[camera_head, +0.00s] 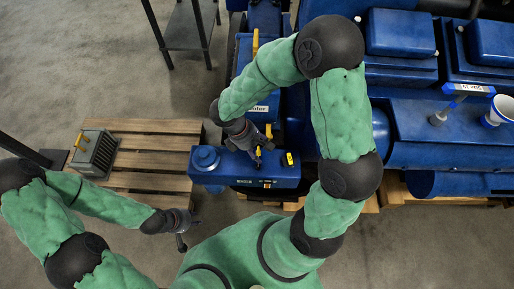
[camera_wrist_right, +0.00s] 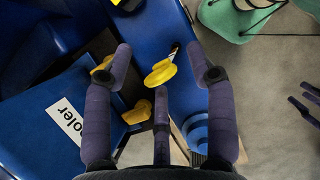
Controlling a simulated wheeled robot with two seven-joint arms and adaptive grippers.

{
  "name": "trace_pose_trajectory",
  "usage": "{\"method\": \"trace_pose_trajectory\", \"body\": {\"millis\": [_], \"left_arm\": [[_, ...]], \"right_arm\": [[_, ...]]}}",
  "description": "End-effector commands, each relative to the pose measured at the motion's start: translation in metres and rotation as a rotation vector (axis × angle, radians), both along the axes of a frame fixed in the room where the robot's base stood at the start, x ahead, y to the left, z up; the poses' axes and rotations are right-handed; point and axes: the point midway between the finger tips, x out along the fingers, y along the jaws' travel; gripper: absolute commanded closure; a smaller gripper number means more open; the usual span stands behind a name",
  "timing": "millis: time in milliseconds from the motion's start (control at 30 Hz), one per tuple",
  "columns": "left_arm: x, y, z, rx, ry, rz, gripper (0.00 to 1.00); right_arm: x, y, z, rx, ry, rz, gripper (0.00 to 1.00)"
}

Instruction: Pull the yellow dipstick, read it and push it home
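My right gripper (camera_head: 258,158) is over the blue engine block (camera_head: 240,174) near its front end. In the right wrist view my right gripper (camera_wrist_right: 160,62) has its fingers spread. A yellow loop-like handle (camera_wrist_right: 159,75), which looks like the dipstick's, lies between them with a gap on each side. A short dark and pale piece shows at its upper end. In the head view a yellow part (camera_head: 258,151) shows at the gripper, partly hidden. My left gripper (camera_head: 182,238) hangs low at the left, away from the engine, and appears empty; its finger opening is unclear.
Other yellow parts sit near the handle, one below it (camera_wrist_right: 137,112) and one at the top (camera_wrist_right: 125,4). A blue round cap (camera_head: 206,158) stands at the block's left. A grey crate (camera_head: 94,152) rests on a wooden pallet (camera_head: 150,182). A white funnel (camera_head: 499,111) is far right.

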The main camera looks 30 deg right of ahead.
Motion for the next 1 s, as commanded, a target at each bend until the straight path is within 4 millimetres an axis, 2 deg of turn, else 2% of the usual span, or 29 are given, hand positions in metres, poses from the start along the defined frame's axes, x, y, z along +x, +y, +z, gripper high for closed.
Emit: {"method": "trace_pose_trajectory", "body": {"millis": [367, 567, 800, 1000], "left_arm": [[0.000, 0.000, 0.000, 0.000, 0.000, 0.000, 0.67], [0.000, 0.000, 0.000, 0.000, 0.000, 0.000, 0.67], [0.000, 0.000, 0.000, 0.000, 0.000, 0.000, 0.67], [0.000, 0.000, 0.000, 0.000, 0.000, 0.000, 0.67]], "right_arm": [[0.003, 0.003, 0.006, 0.002, -0.006, -0.003, 0.42], [0.010, 0.013, 0.035, 0.003, -0.009, -0.001, 0.42], [0.019, 0.028, 0.079, 0.002, -0.008, 0.000, 0.42], [0.024, 0.037, 0.103, 0.002, -0.004, -0.001, 0.42]]}}
